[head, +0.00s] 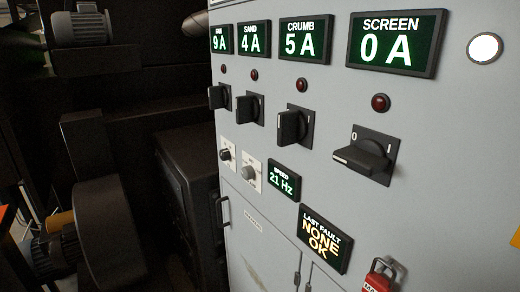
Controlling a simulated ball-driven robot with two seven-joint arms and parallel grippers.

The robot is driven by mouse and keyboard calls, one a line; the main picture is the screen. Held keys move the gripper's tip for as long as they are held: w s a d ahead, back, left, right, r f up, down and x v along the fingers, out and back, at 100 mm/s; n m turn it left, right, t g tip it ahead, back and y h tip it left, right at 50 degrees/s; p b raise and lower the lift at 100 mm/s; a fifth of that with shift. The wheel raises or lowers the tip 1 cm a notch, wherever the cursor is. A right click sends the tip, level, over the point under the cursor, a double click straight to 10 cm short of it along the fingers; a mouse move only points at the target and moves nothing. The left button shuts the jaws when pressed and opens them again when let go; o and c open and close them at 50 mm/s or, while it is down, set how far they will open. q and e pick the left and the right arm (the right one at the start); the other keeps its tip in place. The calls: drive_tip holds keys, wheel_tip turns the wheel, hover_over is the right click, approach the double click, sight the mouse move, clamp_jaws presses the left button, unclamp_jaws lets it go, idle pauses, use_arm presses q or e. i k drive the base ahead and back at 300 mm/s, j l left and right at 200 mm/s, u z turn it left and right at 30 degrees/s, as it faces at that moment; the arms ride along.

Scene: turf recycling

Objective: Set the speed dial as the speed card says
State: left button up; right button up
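The speed dial (250,174) is a grey knob on a pale square plate on the front of the grey control cabinet (440,130). The dial's pointer and scale are too small to read. A smaller dark knob (227,154) sits on a pale plate up and to the left of it. I see no readable speed card in this view. Neither of my grippers is in view.
Displays read FAN 9 A, SAND 4 A, CRUMB 5 A and SCREEN 0 A (398,43). Rotary switches sit below them; the SCREEN switch (365,156) points to 0. LAST FAULT (324,238) reads NONE OK. A red padlock (380,278) hangs below. Dark machinery (110,200) stands left.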

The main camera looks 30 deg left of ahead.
sight(225, 155)
drive_tip(key=u, duration=1.3)
